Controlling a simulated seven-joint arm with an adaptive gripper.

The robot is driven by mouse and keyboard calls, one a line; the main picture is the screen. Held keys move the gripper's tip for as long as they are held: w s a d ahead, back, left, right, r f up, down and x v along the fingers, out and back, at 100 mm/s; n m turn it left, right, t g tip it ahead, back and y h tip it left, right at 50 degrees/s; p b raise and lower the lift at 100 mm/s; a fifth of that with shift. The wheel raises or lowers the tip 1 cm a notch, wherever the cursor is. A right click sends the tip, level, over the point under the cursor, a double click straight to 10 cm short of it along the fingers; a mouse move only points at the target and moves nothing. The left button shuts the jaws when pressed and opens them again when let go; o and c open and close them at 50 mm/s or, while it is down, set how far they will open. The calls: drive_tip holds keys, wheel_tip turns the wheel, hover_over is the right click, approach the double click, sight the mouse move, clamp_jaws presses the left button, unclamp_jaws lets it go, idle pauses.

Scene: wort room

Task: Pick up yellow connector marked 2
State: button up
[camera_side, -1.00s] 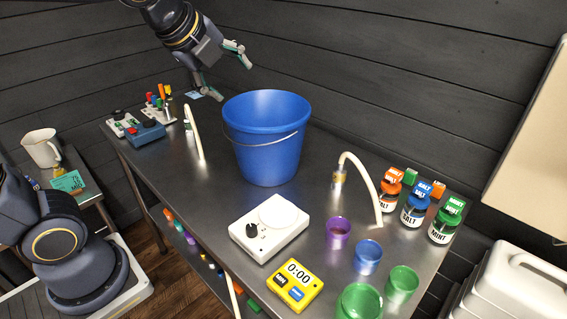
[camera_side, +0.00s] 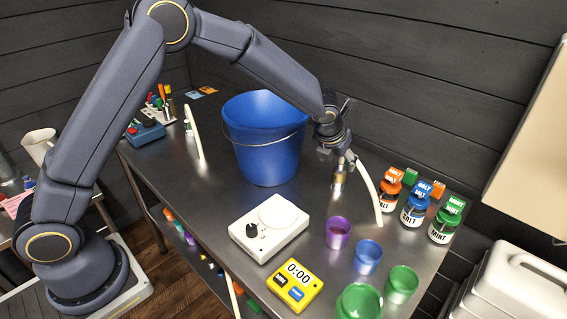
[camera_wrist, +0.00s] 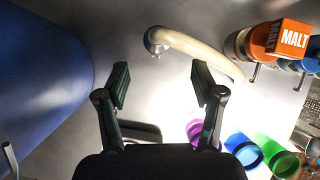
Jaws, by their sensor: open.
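I cannot make out a "2" on anything in either view. A brass-coloured fitting (camera_side: 339,181) stands on the table at the end of a curved cream hose (camera_side: 368,190). In the wrist view the hose (camera_wrist: 200,48) arches to the right from a small metal end (camera_wrist: 153,42). My gripper (camera_side: 340,154) is above this fitting in the side view, right of the blue bucket, and partly covers the hose's top. In the wrist view my gripper (camera_wrist: 160,85) has its two fingers wide apart, with bare tabletop between them; the hose end is just beyond the fingertips.
The blue bucket (camera_side: 262,140) stands left of my gripper. Orange, blue and green lidded jars (camera_side: 413,206) stand to the right. Purple, blue and green cups (camera_side: 368,257), a white scale (camera_side: 268,232) and a yellow timer (camera_side: 295,287) are in front. A rack with coloured sticks (camera_side: 160,100) is far left.

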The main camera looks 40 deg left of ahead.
sight(339, 169)
drive_tip(key=x, duration=0.9)
drive_tip(key=shift+w+a, duration=0.1)
drive_tip(key=shift+a, duration=0.05)
clamp_jaws()
